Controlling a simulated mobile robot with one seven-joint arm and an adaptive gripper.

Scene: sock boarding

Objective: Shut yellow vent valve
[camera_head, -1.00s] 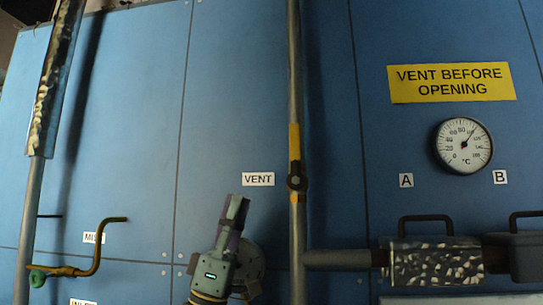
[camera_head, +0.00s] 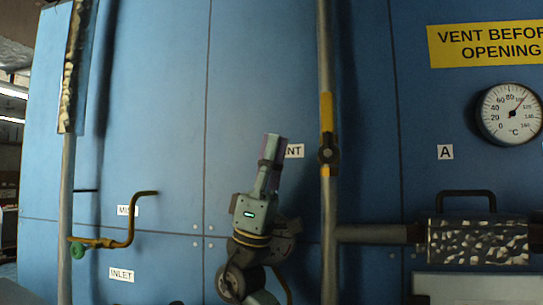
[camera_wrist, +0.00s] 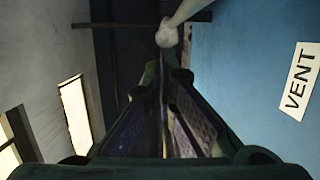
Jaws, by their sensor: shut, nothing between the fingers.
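The yellow vent valve (camera_head: 328,113) sits on the thin vertical pipe right of the VENT label. Its yellow handle points up along the pipe, in line with it, above a dark round hub (camera_head: 329,154). My gripper (camera_head: 274,140) is shut and empty, pointing up, left of the valve in the picture and apart from it. It covers the left part of the VENT label (camera_head: 295,151). In the wrist view my closed fingers (camera_wrist: 160,75) point up, with the label (camera_wrist: 301,82) at the right. The valve's handle cannot be made out there.
A horizontal pipe (camera_head: 375,234) leads right to a silver textured cylinder (camera_head: 478,242). A dial gauge (camera_head: 510,115) hangs below a yellow sign (camera_head: 490,43).

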